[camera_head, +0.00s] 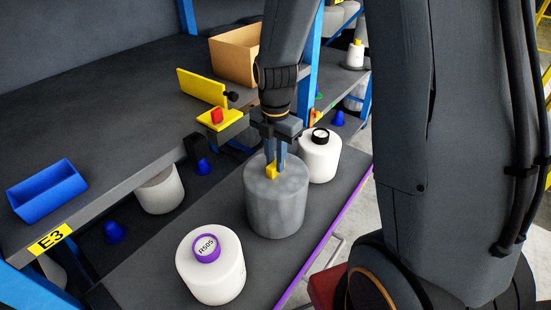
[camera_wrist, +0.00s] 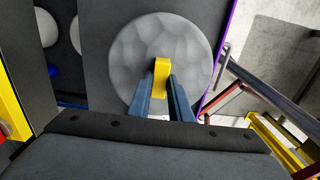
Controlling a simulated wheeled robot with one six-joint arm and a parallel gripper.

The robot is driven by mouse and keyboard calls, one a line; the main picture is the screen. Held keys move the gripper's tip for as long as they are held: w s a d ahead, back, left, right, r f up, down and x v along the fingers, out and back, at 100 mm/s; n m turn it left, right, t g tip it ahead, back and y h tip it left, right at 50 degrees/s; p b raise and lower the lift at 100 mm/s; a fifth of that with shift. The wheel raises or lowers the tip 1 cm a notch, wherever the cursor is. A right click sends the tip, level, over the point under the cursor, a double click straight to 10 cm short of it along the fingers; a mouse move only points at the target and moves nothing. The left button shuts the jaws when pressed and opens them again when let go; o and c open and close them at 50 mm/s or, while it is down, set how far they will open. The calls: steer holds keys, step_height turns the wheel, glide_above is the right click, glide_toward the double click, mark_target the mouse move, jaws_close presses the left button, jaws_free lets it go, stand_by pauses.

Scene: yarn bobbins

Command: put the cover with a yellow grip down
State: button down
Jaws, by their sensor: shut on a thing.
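The cover (camera_head: 277,205) is a grey, faceted cylinder with a yellow grip (camera_head: 272,171) on top. In the wrist view the cover (camera_wrist: 150,45) shows from above as a round grey disc, with the yellow grip (camera_wrist: 161,75) at its lower middle. My gripper (camera_head: 275,160) points down from above and is shut on the yellow grip. The cover is upright over the dark board with a purple edge (camera_head: 322,243). I cannot tell whether its bottom touches the board. What is under the cover is hidden.
A white bobbin with a purple top (camera_head: 212,268) stands front left of the cover. Another with a black top (camera_head: 319,158) stands close behind it on the right. A shelf at left holds a blue bin (camera_head: 48,190), a yellow bracket (camera_head: 215,118) and a cardboard box (camera_head: 235,56).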

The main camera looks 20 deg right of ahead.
steer(key=shift+f, duration=0.15)
steer(key=c, duration=1.6)
jaws_free()
step_height(320, 180, up, 12)
steer(key=b, duration=0.2)
steer(key=shift+s+f+m+t, duration=0.15)
steer(key=shift+s+f+m, duration=1.45)
steer(key=shift+m, duration=2.55)
steer(key=shift+s+f+m+t, duration=0.1)
steer(key=shift+s+f+m, duration=1.5)
steer(key=shift+m, duration=2.5)
steer(key=shift+s+f+m+t, duration=0.15)
steer(key=shift+s+f+m, duration=0.7)
steer(key=shift+s+m, duration=2.4)
steer(key=shift+w+m, duration=0.9)
steer(key=shift+w, duration=0.05)
